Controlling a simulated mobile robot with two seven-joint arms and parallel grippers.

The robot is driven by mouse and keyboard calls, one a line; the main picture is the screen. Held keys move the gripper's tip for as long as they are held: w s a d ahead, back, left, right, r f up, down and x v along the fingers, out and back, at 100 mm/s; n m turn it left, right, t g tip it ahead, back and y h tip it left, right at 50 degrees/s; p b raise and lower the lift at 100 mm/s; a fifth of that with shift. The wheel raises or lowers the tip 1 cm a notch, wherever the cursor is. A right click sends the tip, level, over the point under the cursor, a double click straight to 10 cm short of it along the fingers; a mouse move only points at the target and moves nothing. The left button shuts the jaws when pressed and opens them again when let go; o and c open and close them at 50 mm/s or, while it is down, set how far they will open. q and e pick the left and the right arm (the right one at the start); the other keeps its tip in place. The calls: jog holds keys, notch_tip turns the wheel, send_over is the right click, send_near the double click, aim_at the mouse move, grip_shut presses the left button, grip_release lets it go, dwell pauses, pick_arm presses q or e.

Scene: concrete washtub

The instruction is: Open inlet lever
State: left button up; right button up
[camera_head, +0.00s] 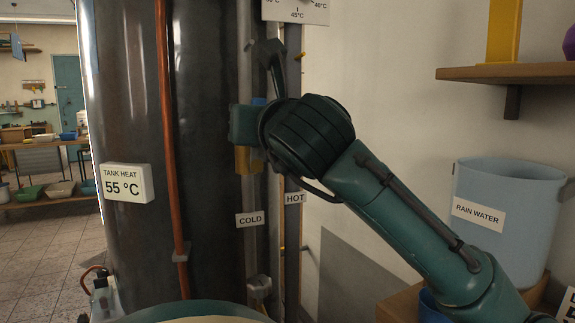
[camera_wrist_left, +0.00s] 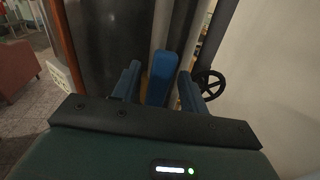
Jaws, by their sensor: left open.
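The inlet lever appears to be the upright blue handle (camera_wrist_left: 160,78) on the pipes beside the dark tank. In the left wrist view it stands between the two blue fingers of my left gripper (camera_wrist_left: 158,71), with a visible gap on each side. The gripper is open around it, and I cannot tell whether the lever touches anything deeper in. In the head view the arm enters from the lower right, and my left gripper (camera_head: 245,125) is at the pipes. It hides most of the lever; a small blue patch (camera_head: 258,102) shows above it. My right gripper is not seen.
The tank (camera_head: 215,210) carries a "TANK HEAT 55 °C" sign (camera_head: 127,183) and a copper pipe (camera_head: 168,130). COLD (camera_head: 250,219) and HOT (camera_head: 294,198) labels mark the pipes. A black handwheel (camera_wrist_left: 208,83) is close to the right finger. A rain water bucket (camera_head: 510,215) stands right.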

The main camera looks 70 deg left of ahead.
pick_arm(q)
jog(key=d+b, duration=0.1)
jog(key=d, duration=0.5)
jog(key=shift+s+d+b, duration=0.15)
jog(key=shift+d+b, duration=0.15)
jog(key=shift+b, duration=0.05)
dwell(0.5)
